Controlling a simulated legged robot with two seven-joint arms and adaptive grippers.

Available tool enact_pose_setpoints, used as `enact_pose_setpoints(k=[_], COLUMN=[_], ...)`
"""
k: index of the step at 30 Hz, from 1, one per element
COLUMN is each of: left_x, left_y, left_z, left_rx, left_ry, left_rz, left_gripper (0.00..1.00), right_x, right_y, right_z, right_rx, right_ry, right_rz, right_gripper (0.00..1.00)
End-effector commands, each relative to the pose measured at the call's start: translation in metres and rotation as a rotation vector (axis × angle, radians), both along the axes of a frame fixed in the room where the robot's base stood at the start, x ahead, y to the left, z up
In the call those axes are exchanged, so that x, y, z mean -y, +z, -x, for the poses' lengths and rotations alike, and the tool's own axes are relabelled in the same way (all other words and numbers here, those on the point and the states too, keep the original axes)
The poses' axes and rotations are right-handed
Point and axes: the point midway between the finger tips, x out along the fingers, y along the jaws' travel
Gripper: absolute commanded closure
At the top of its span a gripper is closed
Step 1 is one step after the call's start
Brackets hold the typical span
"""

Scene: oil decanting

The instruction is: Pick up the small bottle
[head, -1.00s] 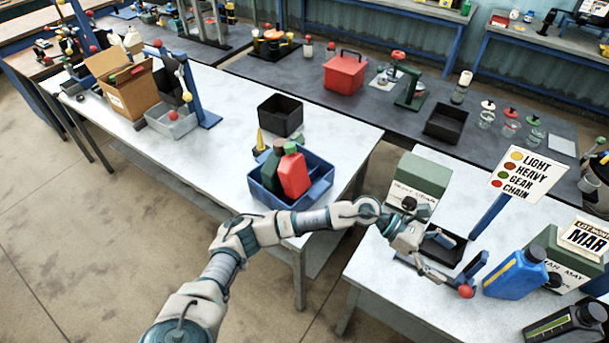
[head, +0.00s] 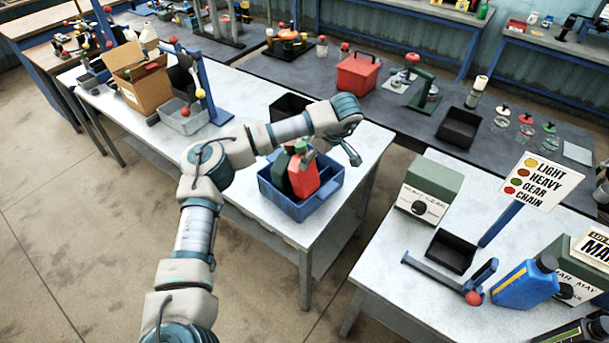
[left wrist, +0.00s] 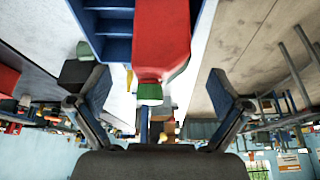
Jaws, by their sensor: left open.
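A red bottle (head: 304,178) with a green cap (head: 301,147) stands in a divided blue tray (head: 308,210) on the left white table. A dark green bottle (head: 280,172) stands beside it, partly hidden by the red one. My left gripper (head: 332,158) is above the tray, close to the red bottle's top. In the left wrist view the red bottle (left wrist: 162,40) appears upside down. Its green cap (left wrist: 150,92) lies between my open fingers (left wrist: 160,100), with gaps on both sides. Contact is not visible. My right gripper is not in view.
A black bin (head: 290,106) is behind the tray, partly covered by my arm. A cardboard box (head: 140,85) stands far left. On the right table are a green-grey box (head: 428,190), a black tray (head: 451,250), a blue jug (head: 525,285) and a sign (head: 541,181).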

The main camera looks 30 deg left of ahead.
Motion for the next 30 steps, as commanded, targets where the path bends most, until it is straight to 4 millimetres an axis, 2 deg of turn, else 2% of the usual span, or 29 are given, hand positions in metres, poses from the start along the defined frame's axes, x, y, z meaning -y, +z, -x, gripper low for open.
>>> enact_pose_setpoints(k=[3, 6, 13, 17, 21, 29, 30], left_x=[-0.01, -0.014, -0.025, -0.04, -0.045, -0.046, -0.046], left_y=[-0.023, -0.035, -0.05, -0.067, -0.083, -0.087, -0.087], left_z=[-0.001, -0.002, -0.003, -0.003, -0.005, -0.006, -0.006], left_rx=[-0.001, 0.001, 0.001, -0.001, 0.0, 0.0, 0.0], left_ry=[0.0, 0.0, 0.002, 0.001, 0.0, 0.0, 0.0], left_rz=[0.0, 0.001, 0.001, 0.001, 0.002, 0.002, 0.002], left_gripper=[0.0, 0.0, 0.0, 0.0, 0.0, 0.0, 0.05], right_x=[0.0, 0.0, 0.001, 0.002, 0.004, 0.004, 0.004], right_y=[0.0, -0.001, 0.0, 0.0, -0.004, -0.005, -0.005], right_z=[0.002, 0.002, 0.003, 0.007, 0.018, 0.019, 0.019], right_rx=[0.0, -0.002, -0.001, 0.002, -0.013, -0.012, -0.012], right_ry=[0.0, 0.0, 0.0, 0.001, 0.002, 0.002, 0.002], right_rz=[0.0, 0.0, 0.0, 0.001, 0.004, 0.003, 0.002], right_gripper=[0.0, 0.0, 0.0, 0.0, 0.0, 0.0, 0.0])
